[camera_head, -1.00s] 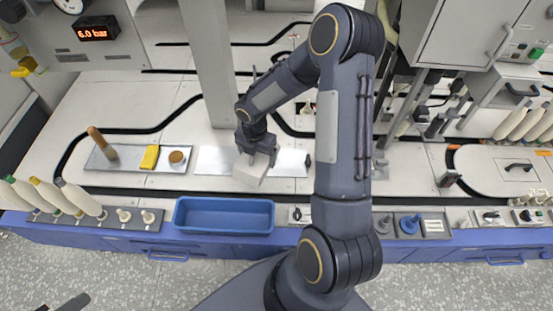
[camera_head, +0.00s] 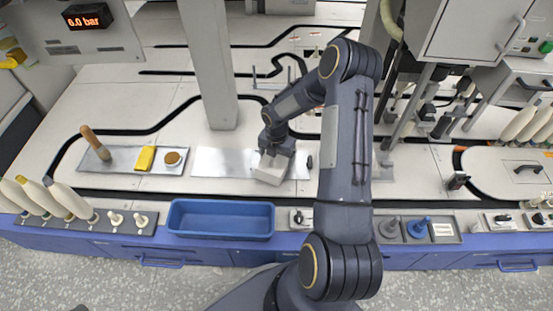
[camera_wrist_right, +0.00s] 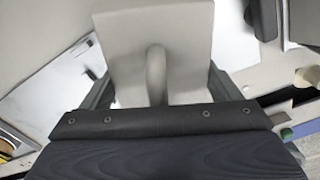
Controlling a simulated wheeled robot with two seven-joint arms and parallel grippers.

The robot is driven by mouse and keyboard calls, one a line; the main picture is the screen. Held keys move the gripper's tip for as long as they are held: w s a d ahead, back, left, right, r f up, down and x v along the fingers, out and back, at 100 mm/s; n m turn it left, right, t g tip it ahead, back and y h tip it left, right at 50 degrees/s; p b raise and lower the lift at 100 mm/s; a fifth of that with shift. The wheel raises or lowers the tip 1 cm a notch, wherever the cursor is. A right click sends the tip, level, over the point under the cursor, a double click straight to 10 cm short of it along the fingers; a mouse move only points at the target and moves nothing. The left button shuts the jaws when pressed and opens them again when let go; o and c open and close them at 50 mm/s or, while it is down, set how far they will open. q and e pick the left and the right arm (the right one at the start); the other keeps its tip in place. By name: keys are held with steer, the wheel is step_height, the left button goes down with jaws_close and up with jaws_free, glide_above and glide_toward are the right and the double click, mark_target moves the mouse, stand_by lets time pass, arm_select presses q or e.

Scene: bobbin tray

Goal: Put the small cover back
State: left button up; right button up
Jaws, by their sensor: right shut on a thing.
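The small cover (camera_head: 270,169) is a pale grey-white box with a looped handle on top. My right gripper (camera_head: 273,152) is shut on it from above. In the head view the cover is over the right part of a shiny metal plate (camera_head: 213,162). I cannot tell whether it touches the plate. In the right wrist view the cover (camera_wrist_right: 193,32) fills the upper middle, and its handle (camera_wrist_right: 156,72) runs down between the fingers of the gripper. The underside of the cover is hidden. My left gripper is not clearly seen.
A tray (camera_head: 120,166) with a brush, a yellow block and a round brown-topped pot lies to the left. A blue bin (camera_head: 220,222) stands in front. A grey column (camera_head: 207,70) rises behind the plate. A small dark knob (camera_head: 309,161) stands right of the cover.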

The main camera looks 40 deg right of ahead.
steer(key=shift+r, duration=0.1)
steer(key=o, duration=1.2)
steer(key=shift+c, duration=0.2)
step_height(320, 180, up, 12)
steer(key=p, duration=0.4)
steer(key=shift+p, duration=0.3)
steer(key=s+a+r+m+t, duration=0.1)
steer(key=s+a+r+m, duration=0.1)
steer(key=s+r+m, duration=0.3)
steer(key=a+r+m+t, duration=0.1)
steer(key=a+r+m, duration=0.15)
steer(key=r, duration=0.35)
steer(key=s+a+r+m, duration=0.3)
steer(key=r, duration=0.3)
steer(key=s+a+r+m+t+y, duration=0.1)
steer(key=s+a+r+m+y, duration=0.1)
steer(key=s+a+m, duration=0.3)
steer(key=s+a+r+m+t+y, duration=0.1)
steer(key=s+a+r+m+t, duration=0.1)
steer(key=s+a+m, duration=0.3)
steer(key=s+m, duration=0.4)
steer(key=s, duration=0.1)
steer(key=shift+a+r+m+t+y, duration=0.3)
steer(key=shift+a+r+m+y, duration=0.05)
steer(key=shift+y, duration=0.05)
